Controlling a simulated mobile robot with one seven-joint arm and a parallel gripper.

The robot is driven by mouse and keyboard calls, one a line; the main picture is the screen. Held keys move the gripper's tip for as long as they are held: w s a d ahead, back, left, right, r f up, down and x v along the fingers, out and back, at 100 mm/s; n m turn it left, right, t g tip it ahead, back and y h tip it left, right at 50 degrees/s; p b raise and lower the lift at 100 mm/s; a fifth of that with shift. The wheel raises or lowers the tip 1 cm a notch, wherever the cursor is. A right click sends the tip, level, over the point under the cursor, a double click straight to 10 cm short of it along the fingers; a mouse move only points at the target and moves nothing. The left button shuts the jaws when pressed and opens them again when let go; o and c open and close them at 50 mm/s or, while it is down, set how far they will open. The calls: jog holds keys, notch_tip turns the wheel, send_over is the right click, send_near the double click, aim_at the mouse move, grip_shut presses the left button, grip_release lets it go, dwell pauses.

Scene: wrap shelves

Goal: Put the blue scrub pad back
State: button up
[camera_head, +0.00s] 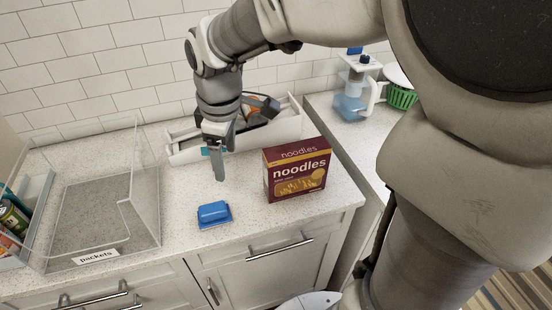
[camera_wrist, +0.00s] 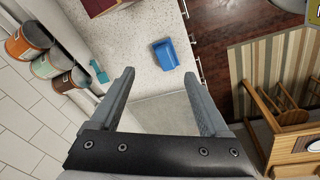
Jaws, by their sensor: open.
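The blue scrub pad (camera_head: 214,214) lies flat on the speckled counter near its front edge, in front of the noodles box's left side. In the wrist view the blue scrub pad (camera_wrist: 166,54) sits ahead of the fingers, near the counter edge. My gripper (camera_head: 218,165) hangs above the counter, behind the pad and apart from it. In the wrist view my gripper (camera_wrist: 160,90) has its two fingers spread wide with nothing between them. A small teal thing (camera_wrist: 99,71) shows beside the left finger. A teal piece also shows by the gripper in the head view.
A maroon noodles box (camera_head: 297,170) stands right of the pad. A white bin (camera_head: 290,122) with cans stands at the wall. A clear bin labelled "packets" (camera_head: 97,256) stands left. A blue pitcher (camera_head: 350,105) and green basket (camera_head: 402,97) are on the right counter.

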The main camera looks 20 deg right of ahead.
jog(key=s+d+r+m+t, duration=0.2)
jog(key=s+d+r+m, duration=0.1)
jog(key=s+m, duration=0.3)
jog(key=s+d+r+m+t, duration=0.1)
jog(key=s+d+r+m, duration=0.2)
jog(key=s+m, duration=0.3)
jog(key=shift+s+d+t, duration=0.4)
jog(key=shift+s+d, duration=0.25)
jog(key=shift+s, duration=0.35)
